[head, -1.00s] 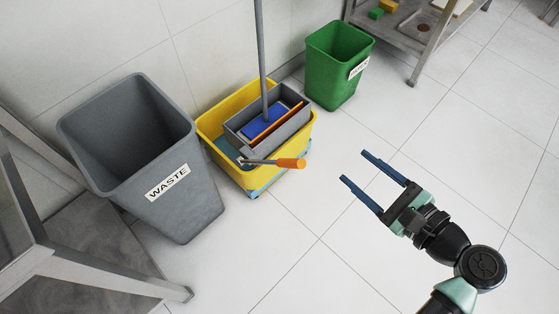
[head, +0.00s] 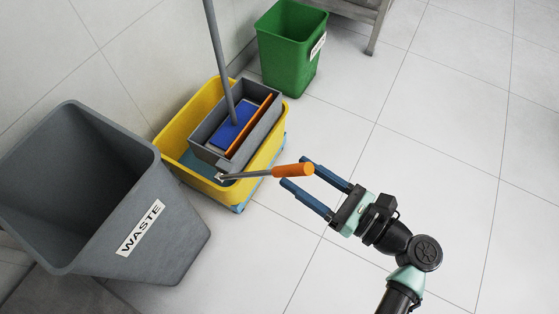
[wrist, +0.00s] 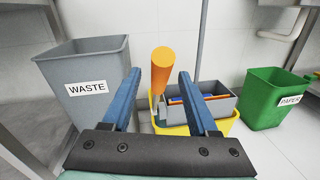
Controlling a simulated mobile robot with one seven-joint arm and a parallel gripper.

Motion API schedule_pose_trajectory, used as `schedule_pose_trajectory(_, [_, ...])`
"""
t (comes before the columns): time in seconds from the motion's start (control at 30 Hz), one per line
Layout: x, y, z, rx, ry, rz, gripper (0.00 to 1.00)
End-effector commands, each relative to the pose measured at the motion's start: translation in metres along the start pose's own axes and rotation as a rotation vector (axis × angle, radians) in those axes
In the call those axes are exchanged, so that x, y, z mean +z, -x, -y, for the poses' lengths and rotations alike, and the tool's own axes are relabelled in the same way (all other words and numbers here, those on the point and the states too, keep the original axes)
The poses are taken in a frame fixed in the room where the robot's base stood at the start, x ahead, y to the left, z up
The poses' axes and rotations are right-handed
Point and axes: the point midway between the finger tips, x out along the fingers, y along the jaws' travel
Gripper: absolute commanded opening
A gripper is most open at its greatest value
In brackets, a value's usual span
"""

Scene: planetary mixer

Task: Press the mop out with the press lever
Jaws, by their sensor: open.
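The press lever (head: 292,170) has an orange grip on a grey rod and sticks out from the wringer toward my gripper. The grey wringer (head: 211,153) sits in the yellow bucket (head: 176,135). The mop (head: 217,50) stands in the wringer, its blue head (head: 231,128) beside an orange plate. My gripper (head: 292,172) is open and empty, its blue fingertips close to the orange grip in the head view. In the wrist view the lever's grip (wrist: 162,70) shows between and beyond the two fingers (wrist: 158,75). I cannot tell whether they touch it.
A grey WASTE bin (head: 180,230) stands left of the bucket. The tiled floor to the right is clear.

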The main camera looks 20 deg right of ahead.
Motion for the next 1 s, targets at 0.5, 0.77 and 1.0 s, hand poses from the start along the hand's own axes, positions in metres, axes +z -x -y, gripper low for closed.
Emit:
schedule_pose_trajectory(0.5, [0.000, -0.054, 0.000, 0.000, 0.001, 0.000, 0.59])
schedule_pose_trajectory(0.77, [0.000, -0.053, 0.000, -0.001, 0.001, 0.000, 0.47])
schedule_pose_trajectory(1.0, [0.000, -0.053, 0.000, -0.001, 0.001, 0.000, 0.04])
